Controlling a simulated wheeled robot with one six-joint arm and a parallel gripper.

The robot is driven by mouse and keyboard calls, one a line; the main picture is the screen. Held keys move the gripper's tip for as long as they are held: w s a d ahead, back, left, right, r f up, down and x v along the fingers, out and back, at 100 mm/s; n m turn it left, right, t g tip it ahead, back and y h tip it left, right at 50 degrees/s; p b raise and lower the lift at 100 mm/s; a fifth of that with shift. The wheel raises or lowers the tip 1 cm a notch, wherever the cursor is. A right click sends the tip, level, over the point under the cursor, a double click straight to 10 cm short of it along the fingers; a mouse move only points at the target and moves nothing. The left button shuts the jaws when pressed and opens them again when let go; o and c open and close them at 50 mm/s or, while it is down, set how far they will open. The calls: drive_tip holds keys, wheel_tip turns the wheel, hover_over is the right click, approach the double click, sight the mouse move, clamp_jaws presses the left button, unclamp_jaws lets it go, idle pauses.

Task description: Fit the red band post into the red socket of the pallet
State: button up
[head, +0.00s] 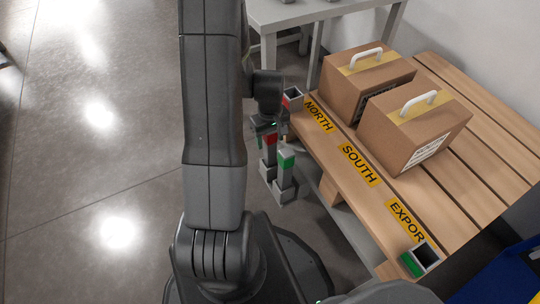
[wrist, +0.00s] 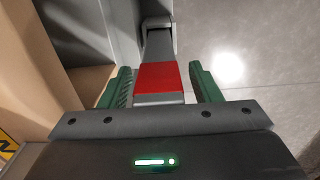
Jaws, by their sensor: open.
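The red band post (head: 268,153) is grey with a red band and stands off the pallet's near left side. In the wrist view its red band (wrist: 160,76) lies between the two green fingers of my gripper (wrist: 161,88). The fingers are open, one on each side, with gaps visible between them and the band. In the head view my gripper (head: 266,130) is at the post's upper part and partly covers it. The red socket (head: 292,99), a square holder with a red face, is at the far left corner of the wooden pallet (head: 455,195), beside the NORTH label.
A green band post (head: 286,174) stands just right of the red one. A green socket (head: 421,259) is at the pallet's near corner by EXPORT. Two handled cartons (head: 366,80) (head: 413,127) sit on the pallet. A grey table (head: 325,12) stands behind.

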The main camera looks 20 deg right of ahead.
clamp_jaws()
idle(0.4)
